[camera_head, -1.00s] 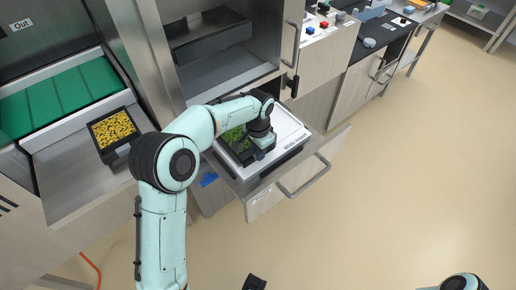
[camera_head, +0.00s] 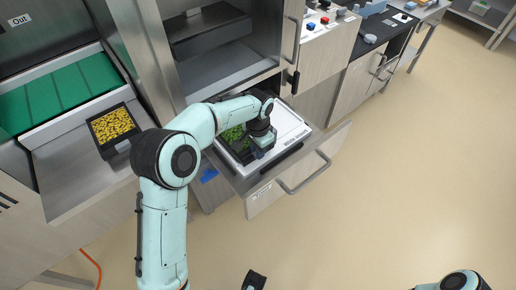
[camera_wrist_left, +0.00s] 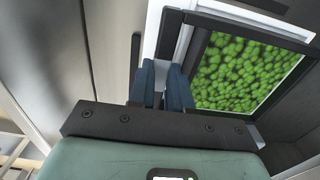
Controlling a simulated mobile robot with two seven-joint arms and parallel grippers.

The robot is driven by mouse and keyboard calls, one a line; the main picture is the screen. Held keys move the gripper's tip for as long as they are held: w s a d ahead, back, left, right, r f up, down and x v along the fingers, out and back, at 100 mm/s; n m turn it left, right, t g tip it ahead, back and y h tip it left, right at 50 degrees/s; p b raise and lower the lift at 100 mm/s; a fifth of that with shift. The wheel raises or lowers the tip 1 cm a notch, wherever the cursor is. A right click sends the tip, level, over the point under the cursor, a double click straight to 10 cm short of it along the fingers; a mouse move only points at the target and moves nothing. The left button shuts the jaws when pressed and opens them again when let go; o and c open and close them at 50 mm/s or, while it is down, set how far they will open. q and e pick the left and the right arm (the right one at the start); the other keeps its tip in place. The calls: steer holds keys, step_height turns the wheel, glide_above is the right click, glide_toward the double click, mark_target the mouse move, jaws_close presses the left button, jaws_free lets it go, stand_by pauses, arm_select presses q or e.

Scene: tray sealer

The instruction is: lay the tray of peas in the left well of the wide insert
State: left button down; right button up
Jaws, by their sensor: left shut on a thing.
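The tray of peas (camera_head: 231,136) is black with green peas and is partly covered by my left arm. It is at the left part of the white wide insert (camera_head: 293,127) in the pulled-out drawer. My left gripper (camera_head: 262,148) is shut on the tray's rim. In the left wrist view, the fingers (camera_wrist_left: 166,88) are at the edge of the tray (camera_wrist_left: 246,72), with the insert's white rim (camera_wrist_left: 252,18) beside it. The tray looks level with or just above the left well; I cannot tell if it rests on the bottom. My right gripper is not clearly visible.
The drawer front (camera_head: 292,182) with its handle sticks out over open floor. A black tray of yellow food (camera_head: 112,126) stands on the metal ledge at left, by the green belt (camera_head: 58,92). The machine's open chamber (camera_head: 215,45) is behind the drawer.

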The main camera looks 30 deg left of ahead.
arm_select(q)
steer(key=shift+r, duration=0.1)
arm_select(e)
steer(key=shift+r, duration=0.2)
stand_by(0.5)
arm_select(q)
steer(key=c, duration=1)
jaws_free()
steer(key=c, duration=0.3)
steer(key=shift+r+p, duration=2.9)
steer(key=shift+r, duration=0.55)
arm_select(e)
steer(key=r, duration=0.2)
steer(key=w+r, duration=0.2)
steer(key=r, duration=0.1)
steer(key=shift+r, duration=0.3)
steer(key=shift+s, duration=0.1)
